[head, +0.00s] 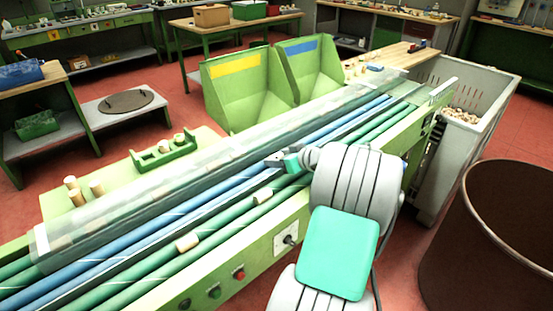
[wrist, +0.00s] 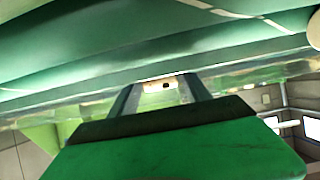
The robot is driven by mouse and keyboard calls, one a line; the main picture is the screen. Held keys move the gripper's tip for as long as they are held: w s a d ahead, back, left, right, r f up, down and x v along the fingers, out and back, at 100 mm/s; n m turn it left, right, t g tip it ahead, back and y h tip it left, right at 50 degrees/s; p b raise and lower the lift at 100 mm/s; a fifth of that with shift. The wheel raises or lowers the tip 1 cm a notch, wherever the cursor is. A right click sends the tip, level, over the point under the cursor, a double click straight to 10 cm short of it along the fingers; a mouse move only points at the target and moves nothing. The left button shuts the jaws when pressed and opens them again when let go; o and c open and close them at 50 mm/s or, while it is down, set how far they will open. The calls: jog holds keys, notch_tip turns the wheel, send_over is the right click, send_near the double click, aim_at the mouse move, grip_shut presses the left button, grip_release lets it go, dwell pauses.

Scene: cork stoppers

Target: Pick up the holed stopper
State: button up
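The holed stopper (wrist: 158,86) is a pale cork piece with a small dark hole, seen in the wrist view between the far ends of my gripper's two fingers. My gripper (wrist: 159,84) has its fingers apart, one on each side of the stopper. The stopper nearly fills the gap; whether the fingers touch it is not clear. In the head view, my gripper (head: 274,160) is low over the striped blue and green belts.
Two other stoppers lie on the front green belt, one (head: 263,196) near my arm and one (head: 188,242) farther left. A green rack (head: 165,155) with stoppers and loose upright stoppers (head: 96,187) stand behind the clear guard (head: 150,200). Yellow-marked (head: 234,66) and blue-marked (head: 297,47) bins stand behind.

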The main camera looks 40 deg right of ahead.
jog(key=c, duration=1.1)
jog(key=shift+o, duration=0.2)
jog(key=shift+r, duration=0.1)
